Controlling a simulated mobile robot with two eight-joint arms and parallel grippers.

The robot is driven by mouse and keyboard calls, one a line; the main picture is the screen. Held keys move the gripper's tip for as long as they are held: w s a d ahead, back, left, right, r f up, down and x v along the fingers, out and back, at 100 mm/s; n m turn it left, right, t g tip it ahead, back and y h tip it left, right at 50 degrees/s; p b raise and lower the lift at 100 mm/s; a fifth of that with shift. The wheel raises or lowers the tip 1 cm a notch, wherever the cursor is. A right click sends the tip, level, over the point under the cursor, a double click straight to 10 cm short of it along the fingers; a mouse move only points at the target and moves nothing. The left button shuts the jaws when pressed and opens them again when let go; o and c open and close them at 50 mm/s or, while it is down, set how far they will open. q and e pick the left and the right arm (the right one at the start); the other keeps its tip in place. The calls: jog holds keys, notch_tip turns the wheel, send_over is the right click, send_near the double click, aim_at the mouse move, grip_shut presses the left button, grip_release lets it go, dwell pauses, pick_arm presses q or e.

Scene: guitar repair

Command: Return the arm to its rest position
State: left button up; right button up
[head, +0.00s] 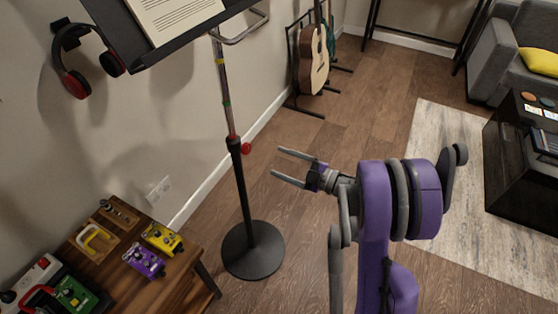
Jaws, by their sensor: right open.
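My right arm, purple and grey, rises from the bottom of the head view, right of centre. Its right gripper (284,167) points left, with its two grey fingers apart and nothing between them. It is held in the air over the wooden floor, just right of the music stand's pole, and appears apart from it. My left gripper is not in the head view.
A black music stand (250,250) holds a sheet (175,15). A wooden table (190,275) carries a yellow pedal (162,238) and a purple pedal (143,262). Headphones (75,80) hang on the wall. Guitars (313,65) stand behind; open floor lies between them and my arm.

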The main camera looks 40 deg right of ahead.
dwell(0.4)
jog(key=w+a+r+m+t+h, duration=0.15)
jog(key=w+r+m+h, duration=0.25)
jog(key=r+m+h, duration=0.5)
jog(key=s+a+f+m+g+y, duration=0.1)
jog(key=s+a+f+m+g, duration=0.2)
jog(key=s+a+f+g, duration=0.65)
jog(key=s+a+f+m+g+y, duration=0.15)
jog(key=s+a+f+g, duration=0.35)
jog(key=s+a, duration=0.6)
pick_arm(q)
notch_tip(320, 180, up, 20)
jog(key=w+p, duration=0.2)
jog(key=p, duration=1.6)
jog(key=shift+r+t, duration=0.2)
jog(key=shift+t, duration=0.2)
pick_arm(e)
notch_tip(320, 180, up, 19)
jog(key=d+t, duration=0.1)
jog(key=d, duration=0.1)
jog(key=shift+r+m+t, duration=0.2)
jog(key=shift+m+t, duration=0.15)
jog(key=shift+t, duration=0.05)
